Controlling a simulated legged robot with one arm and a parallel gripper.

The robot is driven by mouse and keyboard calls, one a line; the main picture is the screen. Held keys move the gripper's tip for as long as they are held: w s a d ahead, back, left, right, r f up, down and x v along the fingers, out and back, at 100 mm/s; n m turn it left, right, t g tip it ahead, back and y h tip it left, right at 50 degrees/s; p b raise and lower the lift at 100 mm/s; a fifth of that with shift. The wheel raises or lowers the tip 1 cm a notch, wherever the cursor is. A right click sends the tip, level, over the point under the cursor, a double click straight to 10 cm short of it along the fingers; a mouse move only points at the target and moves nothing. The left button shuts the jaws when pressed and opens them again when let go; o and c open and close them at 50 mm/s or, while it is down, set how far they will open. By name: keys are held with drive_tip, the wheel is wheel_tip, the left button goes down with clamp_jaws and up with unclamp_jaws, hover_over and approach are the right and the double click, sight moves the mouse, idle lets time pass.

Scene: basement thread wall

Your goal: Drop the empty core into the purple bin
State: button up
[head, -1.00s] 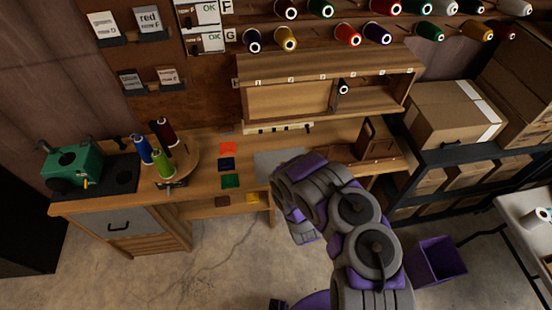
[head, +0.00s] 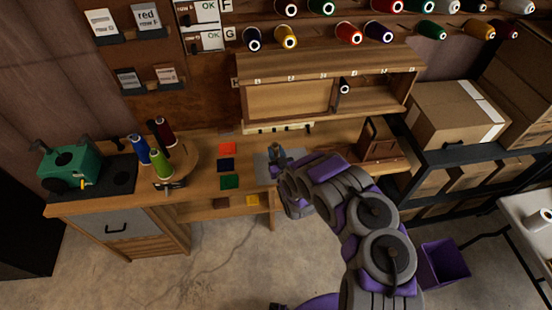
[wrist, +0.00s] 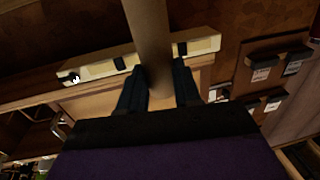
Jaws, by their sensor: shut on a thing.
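In the wrist view my gripper (wrist: 160,82) is shut on the core (wrist: 150,35), a plain tan-brown tube with no thread seen on it. The tube runs up out of the top of that view. In the head view the end of my arm is over the front of the workbench, in front of the grey mat; my gripper and the core are small and hard to make out there. The purple bin (head: 445,262) stands on the floor at lower right, well to the right of my gripper and partly behind my arm.
The workbench (head: 205,195) holds a green machine (head: 70,165), several thread cones (head: 162,165) and colored squares. A shelf with cardboard boxes (head: 455,115) stands on the right, with a white table (head: 525,215) in front. Open concrete floor (head: 215,270) lies below the bench.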

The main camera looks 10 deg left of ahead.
wheel_tip(320, 180, down, 4)
drive_tip(key=shift+r+b, duration=0.1)
drive_tip(key=shift+b, duration=0.4)
drive_tip(key=shift+r, duration=0.1)
drive_tip(key=o, duration=1)
drive_tip(key=p+v, duration=0.2)
drive_tip(key=v, duration=1)
drive_tip(key=shift+p, duration=0.3)
